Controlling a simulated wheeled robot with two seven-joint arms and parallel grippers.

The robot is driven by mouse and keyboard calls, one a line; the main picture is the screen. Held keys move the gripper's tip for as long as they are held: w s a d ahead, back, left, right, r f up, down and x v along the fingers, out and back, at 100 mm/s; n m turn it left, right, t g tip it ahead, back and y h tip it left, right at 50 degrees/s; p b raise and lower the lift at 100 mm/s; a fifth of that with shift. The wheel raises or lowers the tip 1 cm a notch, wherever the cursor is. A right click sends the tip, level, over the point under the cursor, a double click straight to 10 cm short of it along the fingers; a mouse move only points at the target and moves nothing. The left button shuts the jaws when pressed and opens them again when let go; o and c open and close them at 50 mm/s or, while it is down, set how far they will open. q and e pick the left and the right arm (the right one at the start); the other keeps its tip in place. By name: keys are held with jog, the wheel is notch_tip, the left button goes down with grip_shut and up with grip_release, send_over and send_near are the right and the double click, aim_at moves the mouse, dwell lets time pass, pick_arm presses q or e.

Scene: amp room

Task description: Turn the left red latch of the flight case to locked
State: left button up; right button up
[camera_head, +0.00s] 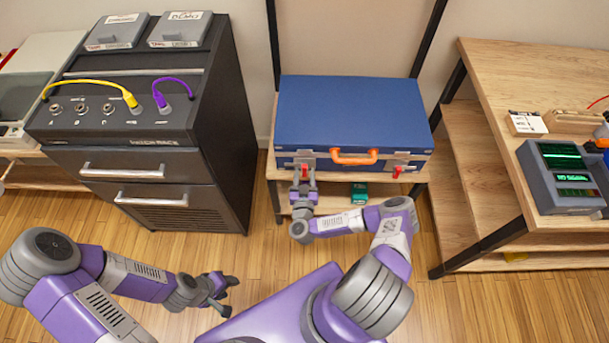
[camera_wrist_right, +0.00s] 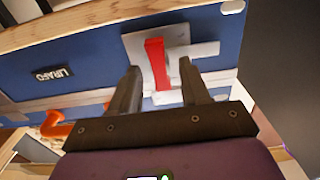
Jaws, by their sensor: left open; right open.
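The blue flight case (camera_head: 352,112) lies closed on a small wooden stand, its orange handle (camera_head: 354,158) facing me. The left red latch (camera_head: 304,171) sits on a metal plate at the case's front left. In the right wrist view, this red latch (camera_wrist_right: 157,64) shows as an upright bar between the fingertips, with a gap on both sides. My right gripper (camera_head: 304,183) is open in front of the left latch; it also shows in the wrist view (camera_wrist_right: 160,78). The right red latch (camera_head: 397,171) is at the front right. My left gripper (camera_head: 224,292) is open and empty, low over the floor.
A dark patch rack (camera_head: 150,150) with yellow and purple cables stands left of the case. A wooden bench (camera_head: 520,90) with a grey device (camera_head: 565,180) stands on the right. A green item (camera_head: 359,191) lies on the stand's lower shelf.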

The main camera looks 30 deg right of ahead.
jog(key=shift+w+d, duration=0.25)
jog(key=shift+w, duration=0.15)
grip_shut()
